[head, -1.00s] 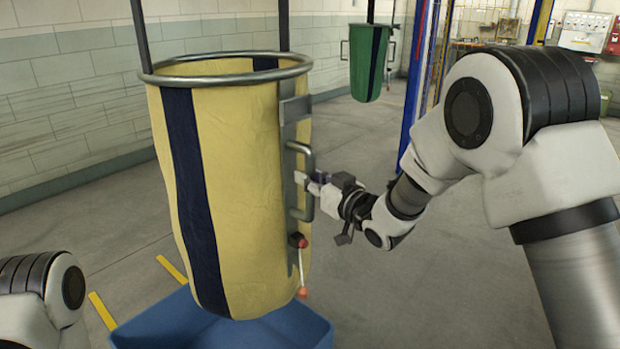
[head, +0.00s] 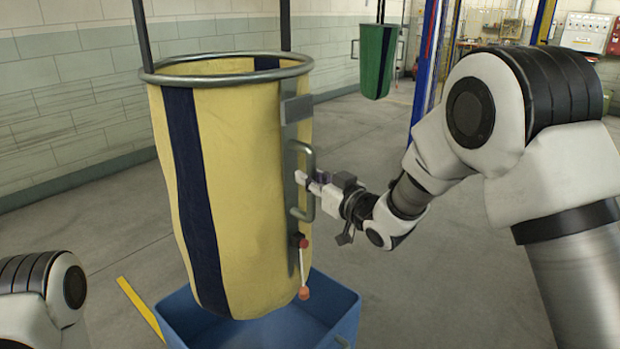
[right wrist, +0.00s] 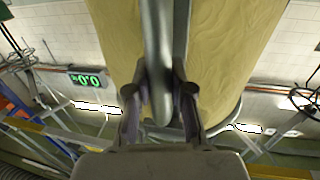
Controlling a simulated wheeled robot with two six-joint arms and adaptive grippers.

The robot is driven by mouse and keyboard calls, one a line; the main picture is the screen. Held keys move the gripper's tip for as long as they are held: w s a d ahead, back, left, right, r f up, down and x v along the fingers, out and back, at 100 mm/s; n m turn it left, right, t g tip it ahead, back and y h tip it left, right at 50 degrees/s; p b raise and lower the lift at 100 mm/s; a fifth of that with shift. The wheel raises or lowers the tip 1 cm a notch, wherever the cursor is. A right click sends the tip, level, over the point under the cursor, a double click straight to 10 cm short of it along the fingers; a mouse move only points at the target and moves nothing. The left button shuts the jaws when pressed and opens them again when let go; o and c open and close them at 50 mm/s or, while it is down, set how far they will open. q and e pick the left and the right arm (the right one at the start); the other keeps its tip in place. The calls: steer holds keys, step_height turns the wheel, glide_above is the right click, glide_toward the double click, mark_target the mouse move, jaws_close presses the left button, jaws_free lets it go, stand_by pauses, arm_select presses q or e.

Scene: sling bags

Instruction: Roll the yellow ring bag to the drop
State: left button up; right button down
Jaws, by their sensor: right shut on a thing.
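The yellow ring bag (head: 250,190) hangs upright from two dark straps in the head view, with a dark blue stripe and a grey metal ring (head: 226,69) around its open top. A metal handle (head: 311,160) stands on a plate on its right side. My right gripper (head: 312,184) is shut on this handle. In the right wrist view, the gripper (right wrist: 160,95) has its fingers on both sides of the handle bar (right wrist: 158,50). A lever with red ends (head: 303,268) hangs below the handle. Of my left arm only a part shows at the lower left; its gripper is out of view.
A blue bin (head: 335,305) stands on the floor below the bag, partly hidden by it. A yellow floor line (head: 139,307) lies left of the bin. A green bag (head: 376,62) hangs farther back. A display (right wrist: 89,80) glows green in the wrist view.

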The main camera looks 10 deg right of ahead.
steer(key=c, duration=1)
jaws_free()
steer(key=shift+d, duration=0.1)
steer(key=v, duration=1.2)
steer(key=shift+f, duration=0.15)
